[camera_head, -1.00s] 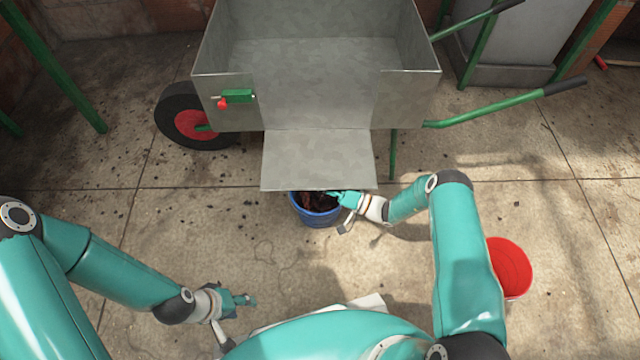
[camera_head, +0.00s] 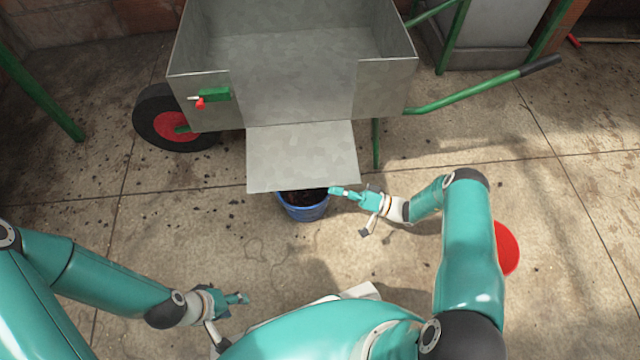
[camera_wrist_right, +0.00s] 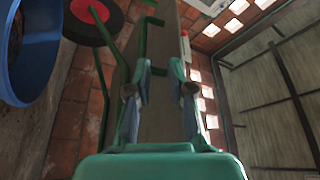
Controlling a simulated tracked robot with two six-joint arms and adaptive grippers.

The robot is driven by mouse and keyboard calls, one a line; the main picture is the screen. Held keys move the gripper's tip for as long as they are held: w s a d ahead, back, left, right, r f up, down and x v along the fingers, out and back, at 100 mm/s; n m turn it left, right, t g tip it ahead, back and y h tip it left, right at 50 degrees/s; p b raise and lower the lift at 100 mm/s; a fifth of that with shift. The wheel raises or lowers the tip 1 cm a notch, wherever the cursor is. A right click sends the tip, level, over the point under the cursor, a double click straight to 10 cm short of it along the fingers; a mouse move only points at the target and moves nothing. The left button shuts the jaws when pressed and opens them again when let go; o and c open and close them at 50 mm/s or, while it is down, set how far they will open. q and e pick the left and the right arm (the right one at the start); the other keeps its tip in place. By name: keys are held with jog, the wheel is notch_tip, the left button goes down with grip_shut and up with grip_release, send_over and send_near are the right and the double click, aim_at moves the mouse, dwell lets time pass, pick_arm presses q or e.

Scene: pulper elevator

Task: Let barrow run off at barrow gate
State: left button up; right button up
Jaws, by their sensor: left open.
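The grey metal barrow (camera_head: 215,108) stands at the top centre. Its front gate (camera_head: 302,158) is folded down like a chute, and no load shows in the bare tray. A small green latch with a red knob (camera_head: 200,102) sits left of the gate opening. Below the gate lip stands a blue bucket (camera_head: 305,213) with dark matter in it, partly covered by the gate. My right gripper (camera_head: 335,190) is open and empty beside the bucket's right rim, near the gate's lower right corner. My left gripper (camera_head: 242,298) is open and empty, low over the floor.
A red bucket (camera_head: 508,250) stands behind my right arm, partly hidden. The barrow's wheel (camera_head: 175,122) is at left and a green handle (camera_head: 470,97) reaches right. Dark crumbs lie on the concrete floor. The right wrist view shows the blue bucket (camera_wrist_right: 35,55) at left.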

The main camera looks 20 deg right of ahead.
jog(key=shift+v, duration=0.85)
jog(key=shift+d, duration=0.1)
jog(key=b+v, duration=1)
jog(key=v, duration=0.9)
jog(key=shift+w+d+f+b, duration=0.2)
jog(key=shift+w+f+b, duration=0.1)
jog(key=shift+f+b, duration=0.1)
dwell(0.3)
dwell(0.4)
